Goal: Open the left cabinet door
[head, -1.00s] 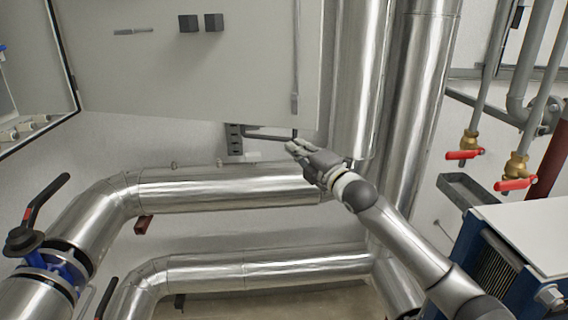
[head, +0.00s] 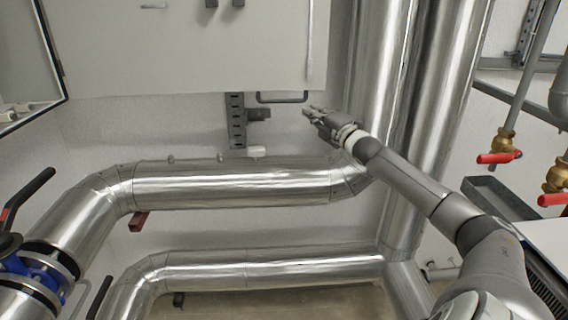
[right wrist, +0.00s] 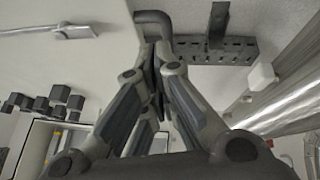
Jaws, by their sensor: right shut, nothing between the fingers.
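A pale grey cabinet panel (head: 190,60), which appears to be a door, fills the upper left of the head view. A dark bent handle (head: 283,98) shows at its lower right edge, also near the top of the right wrist view (right wrist: 152,18). My right gripper (head: 306,111) is shut and empty, just right of and below the handle in the head view. In the wrist view its fingertips (right wrist: 157,48) are close under the handle; contact cannot be told. A dark-edged opening (head: 25,100) lies left of the panel. My left gripper is not in view.
Large silver pipes (head: 240,185) run below the panel, and upright ones (head: 430,100) stand right of my right gripper. A slotted wall bracket (head: 236,120) is left of the handle. Red-handled valves (head: 498,158) are at the right.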

